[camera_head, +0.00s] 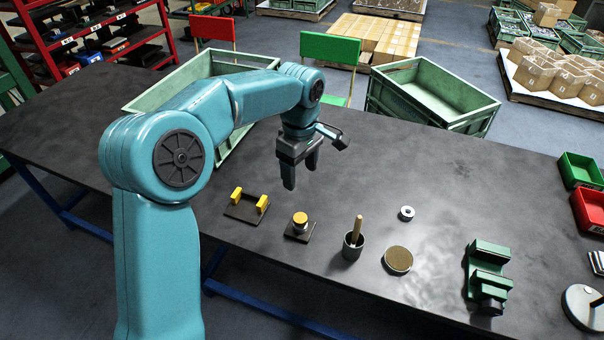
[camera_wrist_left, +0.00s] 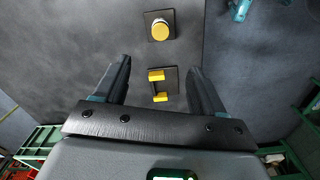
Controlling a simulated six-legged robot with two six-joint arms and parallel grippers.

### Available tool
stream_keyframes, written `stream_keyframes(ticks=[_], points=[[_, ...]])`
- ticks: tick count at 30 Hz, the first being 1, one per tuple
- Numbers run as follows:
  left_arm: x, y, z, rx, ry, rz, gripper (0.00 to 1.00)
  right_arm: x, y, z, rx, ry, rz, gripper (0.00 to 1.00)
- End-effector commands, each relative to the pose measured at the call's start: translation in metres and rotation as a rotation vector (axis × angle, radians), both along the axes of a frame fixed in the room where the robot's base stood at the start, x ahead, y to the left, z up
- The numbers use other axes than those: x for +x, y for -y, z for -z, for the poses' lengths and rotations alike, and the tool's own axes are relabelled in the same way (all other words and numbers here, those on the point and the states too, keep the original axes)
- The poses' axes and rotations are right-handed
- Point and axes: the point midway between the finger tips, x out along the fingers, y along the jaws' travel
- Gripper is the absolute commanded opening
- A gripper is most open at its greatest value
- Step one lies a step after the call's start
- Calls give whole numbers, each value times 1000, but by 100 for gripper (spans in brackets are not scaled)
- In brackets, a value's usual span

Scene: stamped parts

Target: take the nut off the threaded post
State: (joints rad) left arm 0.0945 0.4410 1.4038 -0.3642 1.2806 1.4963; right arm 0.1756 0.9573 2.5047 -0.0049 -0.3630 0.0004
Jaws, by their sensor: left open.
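A round yellow nut (camera_head: 300,219) sits upright over a short silvery part on a small dark square plate (camera_head: 299,236). I cannot make out the post's thread. The nut also shows at the top of the left wrist view (camera_wrist_left: 160,30), beyond my fingertips. My left gripper (camera_head: 301,177) is open and empty. It points down above the table, behind the nut in the head view and apart from it. In the left wrist view its two fingers (camera_wrist_left: 160,68) stand wide apart, with a yellow two-block holder between them in the picture. My right gripper is not in view.
The holder (camera_head: 246,207) stands left of the nut. To the right are a dark cup (camera_head: 353,245) with a wooden stick, a silvery ring (camera_head: 407,213), a brown-topped round part (camera_head: 398,260) and a green vise (camera_head: 488,275). A green crate (camera_head: 160,95) stands behind my arm.

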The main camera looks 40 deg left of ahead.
Motion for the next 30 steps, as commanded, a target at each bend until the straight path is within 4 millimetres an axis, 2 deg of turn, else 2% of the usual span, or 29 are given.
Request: stream_keyframes(ticks=[5,21,25,30], points=[[-2,-3,24,0,-6,-3,70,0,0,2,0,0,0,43],[-4,1,135,-1,-5,-3,70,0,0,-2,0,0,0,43],[-4,2,151,-1,-3,-4,70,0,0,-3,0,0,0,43],[-3,2,161,0,-2,-2,70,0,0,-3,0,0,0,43]])
